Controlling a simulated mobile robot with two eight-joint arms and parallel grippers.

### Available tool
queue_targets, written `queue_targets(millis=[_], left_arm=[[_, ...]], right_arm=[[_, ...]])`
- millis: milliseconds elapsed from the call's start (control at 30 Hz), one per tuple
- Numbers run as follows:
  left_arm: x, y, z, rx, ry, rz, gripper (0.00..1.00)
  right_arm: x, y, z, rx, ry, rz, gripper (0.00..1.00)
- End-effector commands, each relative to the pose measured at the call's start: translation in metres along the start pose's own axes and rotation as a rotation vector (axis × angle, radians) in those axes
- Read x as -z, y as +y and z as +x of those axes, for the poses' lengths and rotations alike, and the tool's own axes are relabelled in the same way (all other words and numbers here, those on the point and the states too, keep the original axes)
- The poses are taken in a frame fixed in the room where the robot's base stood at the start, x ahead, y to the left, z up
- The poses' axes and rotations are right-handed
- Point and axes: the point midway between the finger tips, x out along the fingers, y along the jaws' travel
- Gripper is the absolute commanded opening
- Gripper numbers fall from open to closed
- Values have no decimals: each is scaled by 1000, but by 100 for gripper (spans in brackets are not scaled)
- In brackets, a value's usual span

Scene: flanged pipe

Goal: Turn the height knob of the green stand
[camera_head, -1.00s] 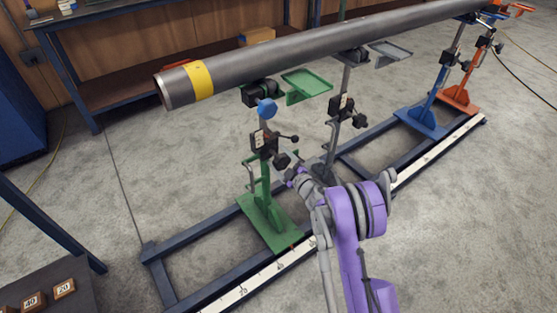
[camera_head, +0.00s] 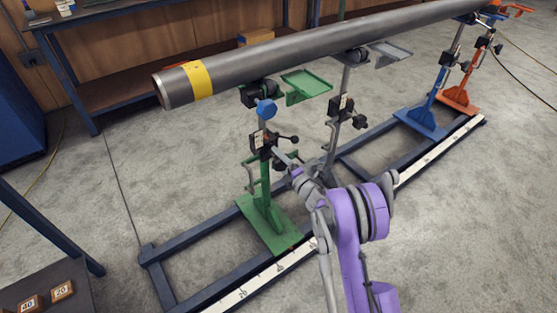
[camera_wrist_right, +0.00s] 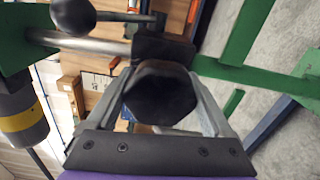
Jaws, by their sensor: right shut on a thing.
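The green stand (camera_head: 267,211) stands upright on the rail frame and holds up the near end of the pipe. Its black height knob (camera_wrist_right: 160,95) fills the middle of the right wrist view, between the two fingers. My right gripper (camera_head: 284,160) reaches the stand's black clamp block from the right and is shut on the knob. The same gripper shows around the knob in the right wrist view (camera_wrist_right: 165,98). In the head view the knob is mostly hidden by the gripper. My left gripper is not in view.
The long grey pipe (camera_head: 320,44) with a yellow band (camera_head: 198,79) lies across several stands. A ball-ended black lever (camera_head: 293,139) sticks out just above my right gripper. A grey stand (camera_head: 340,120) is close behind it. Numbered blocks (camera_head: 62,290) lie at the lower left.

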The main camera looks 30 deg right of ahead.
Motion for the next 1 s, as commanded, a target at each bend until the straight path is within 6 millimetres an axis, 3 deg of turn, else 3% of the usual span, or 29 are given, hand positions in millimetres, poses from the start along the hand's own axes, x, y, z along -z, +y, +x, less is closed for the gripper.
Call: queue_targets(millis=[300, 800, 833, 900, 1000], left_arm=[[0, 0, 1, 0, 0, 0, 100], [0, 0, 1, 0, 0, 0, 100], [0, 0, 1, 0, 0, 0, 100], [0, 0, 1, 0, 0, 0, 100], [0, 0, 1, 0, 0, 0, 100]], right_arm=[[0, 0, 0, 0, 0, -109, 30], [0, 0, 0, 0, 0, -126, 30], [0, 0, 0, 0, 0, -126, 87], [0, 0, 0, 0, 0, -126, 100], [0, 0, 0, 0, 0, -126, 100]])
